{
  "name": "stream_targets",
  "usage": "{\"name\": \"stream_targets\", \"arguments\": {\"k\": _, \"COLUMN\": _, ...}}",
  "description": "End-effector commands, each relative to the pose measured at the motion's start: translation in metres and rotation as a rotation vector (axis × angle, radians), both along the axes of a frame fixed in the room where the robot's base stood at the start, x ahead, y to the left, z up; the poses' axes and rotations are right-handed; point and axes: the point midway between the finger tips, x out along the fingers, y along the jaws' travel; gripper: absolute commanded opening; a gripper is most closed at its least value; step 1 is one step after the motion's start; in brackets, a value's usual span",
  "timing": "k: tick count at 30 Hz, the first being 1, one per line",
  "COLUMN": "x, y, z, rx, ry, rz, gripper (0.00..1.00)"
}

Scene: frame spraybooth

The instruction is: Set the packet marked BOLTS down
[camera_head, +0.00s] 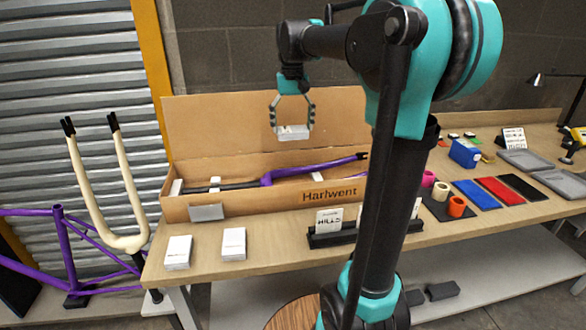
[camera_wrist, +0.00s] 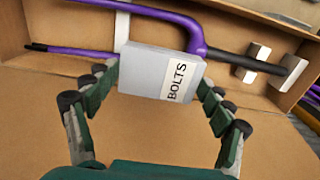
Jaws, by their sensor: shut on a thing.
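My gripper (camera_head: 293,118) is shut on a pale packet (camera_head: 293,132) and holds it up above the open cardboard box. In the wrist view my gripper's fingers (camera_wrist: 158,90) press on the sides of the packet (camera_wrist: 148,74), and its label reads BOLTS. The box (camera_head: 180,210) marked Harlwent stands on the bench with its lid up behind. Inside it lies a purple frame part (camera_head: 300,168) with a dark tube, which also shows beyond the packet in the wrist view (camera_wrist: 194,32). The packet looks apart from the box and the frame part.
Two white packets (camera_head: 178,252) (camera_head: 233,244) lie on the bench (camera_head: 280,250) in front of the box. A grey piece (camera_head: 206,212) is at the box's front wall. A dark card holder (camera_head: 330,238) stands to the right. Coloured mats and rolls lie farther right.

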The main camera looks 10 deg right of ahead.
Motion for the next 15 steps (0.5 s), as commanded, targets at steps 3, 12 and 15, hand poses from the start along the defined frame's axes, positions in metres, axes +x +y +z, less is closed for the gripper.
{"name": "stream_targets", "arguments": {"k": 3, "x": 0.0, "y": 0.0, "z": -0.03, "rx": 0.0, "ry": 0.0, "rz": 0.001, "gripper": 0.52}}
{"name": "stream_targets", "arguments": {"k": 12, "x": 0.001, "y": 0.0, "z": -0.09, "rx": 0.0, "ry": 0.0, "rz": 0.001, "gripper": 0.52}}
{"name": "stream_targets", "arguments": {"k": 15, "x": 0.001, "y": 0.0, "z": -0.098, "rx": 0.0, "ry": 0.0, "rz": 0.001, "gripper": 0.52}}
